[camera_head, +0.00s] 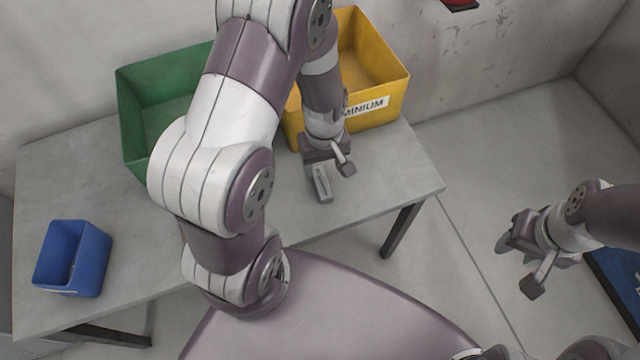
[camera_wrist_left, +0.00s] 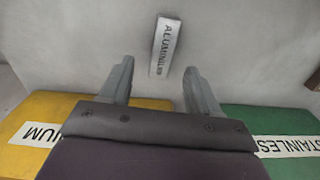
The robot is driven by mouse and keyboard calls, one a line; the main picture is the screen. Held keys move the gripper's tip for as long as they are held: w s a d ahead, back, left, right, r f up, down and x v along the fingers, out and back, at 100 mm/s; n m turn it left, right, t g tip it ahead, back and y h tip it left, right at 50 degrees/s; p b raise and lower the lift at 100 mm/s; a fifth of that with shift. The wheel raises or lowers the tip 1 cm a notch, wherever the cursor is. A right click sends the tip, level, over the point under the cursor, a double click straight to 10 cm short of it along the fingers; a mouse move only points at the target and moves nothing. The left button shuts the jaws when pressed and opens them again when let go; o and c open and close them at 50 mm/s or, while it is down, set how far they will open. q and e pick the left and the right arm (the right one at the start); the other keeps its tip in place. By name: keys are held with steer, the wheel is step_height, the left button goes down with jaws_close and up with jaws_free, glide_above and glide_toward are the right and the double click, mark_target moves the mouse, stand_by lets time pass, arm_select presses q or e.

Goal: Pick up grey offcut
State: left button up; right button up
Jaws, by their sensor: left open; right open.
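The grey offcut (camera_head: 322,184) is a small flat bar with a printed label. It lies on the grey table near its front edge, just under my left gripper. In the left wrist view the offcut (camera_wrist_left: 166,45) reads like "ALUMINIUM" and lies ahead of the fingertips, its near end about level with the gap between them. My left gripper (camera_head: 331,170) is open and empty, pointing down at the table; its two fingers show in the left wrist view (camera_wrist_left: 158,72). My right gripper (camera_head: 517,266) is open and empty, off to the right, over the floor.
A yellow bin (camera_head: 384,103) with an "…MINIUM" label stands behind my left gripper. A green bin (camera_head: 133,129) stands left of it, partly hidden by my arm; its label (camera_wrist_left: 287,146) reads "STAINLES…". A small blue bin (camera_head: 91,262) stands at the table's left. The table's right end is clear.

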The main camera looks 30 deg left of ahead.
mark_target(322, 182)
arm_select(q)
steer(key=f, duration=0.2)
steer(key=f+b, duration=0.1)
steer(key=f, duration=0.3)
steer(key=shift+s+b, duration=0.25)
steer(key=shift+b, duration=0.1)
steer(key=shift+r, duration=0.1)
jaws_close()
steer(key=shift+r, duration=0.1)
